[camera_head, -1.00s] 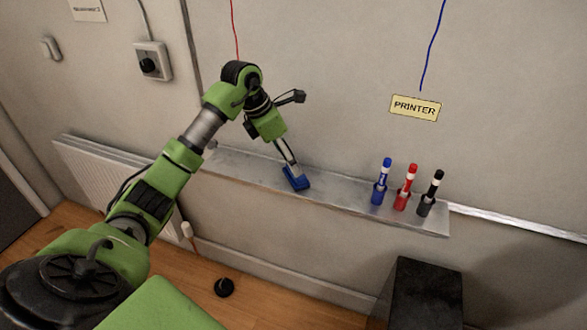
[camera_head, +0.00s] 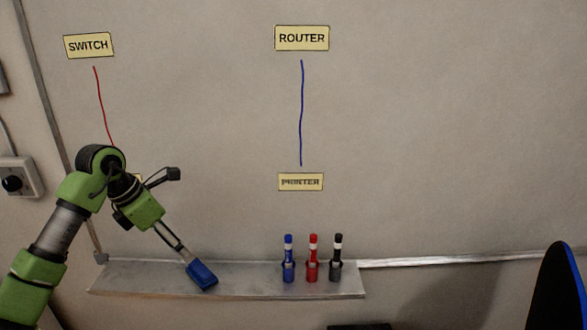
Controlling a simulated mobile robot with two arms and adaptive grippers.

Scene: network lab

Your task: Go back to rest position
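My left gripper (camera_head: 182,251) comes in from the left and points down to the right at the wall shelf. Its fingertips meet the upper left end of a blue block (camera_head: 202,274), which looks like an eraser and sits slantwise at the shelf (camera_head: 250,282). The fingers are small here, and I cannot tell whether they grip the block or only touch it. My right gripper is not in view.
Blue (camera_head: 289,264), red (camera_head: 313,264) and black (camera_head: 336,264) markers stand upright on the shelf. Labels SWITCH (camera_head: 89,45), ROUTER (camera_head: 302,38) and PRINTER (camera_head: 301,182) are on the wall. A dark rounded object (camera_head: 562,290) stands at the right.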

